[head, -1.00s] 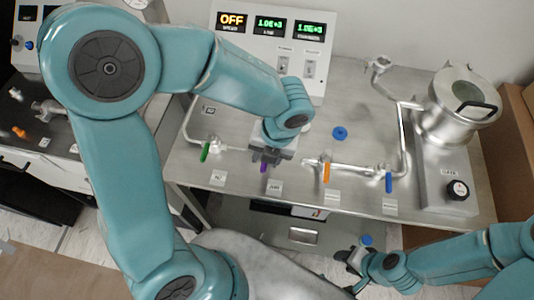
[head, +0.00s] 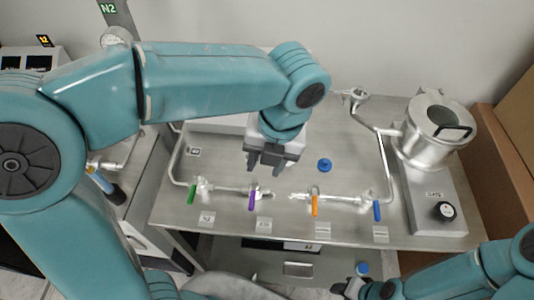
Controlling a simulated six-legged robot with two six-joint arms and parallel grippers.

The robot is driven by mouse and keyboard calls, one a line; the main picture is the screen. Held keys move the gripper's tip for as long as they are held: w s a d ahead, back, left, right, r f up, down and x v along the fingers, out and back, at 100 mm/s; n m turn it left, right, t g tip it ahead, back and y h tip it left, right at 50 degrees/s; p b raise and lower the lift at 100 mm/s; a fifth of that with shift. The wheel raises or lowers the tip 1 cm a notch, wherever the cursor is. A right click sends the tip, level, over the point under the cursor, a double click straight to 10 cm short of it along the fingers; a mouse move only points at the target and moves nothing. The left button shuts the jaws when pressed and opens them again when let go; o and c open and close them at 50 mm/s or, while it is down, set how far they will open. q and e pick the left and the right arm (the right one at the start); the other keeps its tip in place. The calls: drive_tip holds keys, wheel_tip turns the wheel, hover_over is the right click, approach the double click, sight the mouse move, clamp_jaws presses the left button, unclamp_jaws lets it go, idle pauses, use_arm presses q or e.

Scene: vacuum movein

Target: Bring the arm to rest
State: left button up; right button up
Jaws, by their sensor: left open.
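My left arm (head: 215,85) comes in from the left and reaches across the back of the metal bench. My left gripper (head: 265,166) is open and empty, pointing down over the bench behind the purple valve handle (head: 252,200) and apart from it. My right arm (head: 455,272) lies low at the lower right. My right gripper (head: 346,289) is at the bottom edge, in front of the bench; its jaws are too small and dark to read.
The bench (head: 350,235) carries a pipe with green (head: 192,193), orange (head: 315,206) and blue (head: 377,211) handles. A steel chamber (head: 432,135) and a black knob (head: 444,210) stand at the right. A blue cap (head: 324,165) lies right of my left gripper. Cardboard (head: 510,130) borders the right.

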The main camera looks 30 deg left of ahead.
use_arm(q)
drive_tip(key=shift+d+r, duration=0.15)
drive_tip(key=shift+r, duration=0.8)
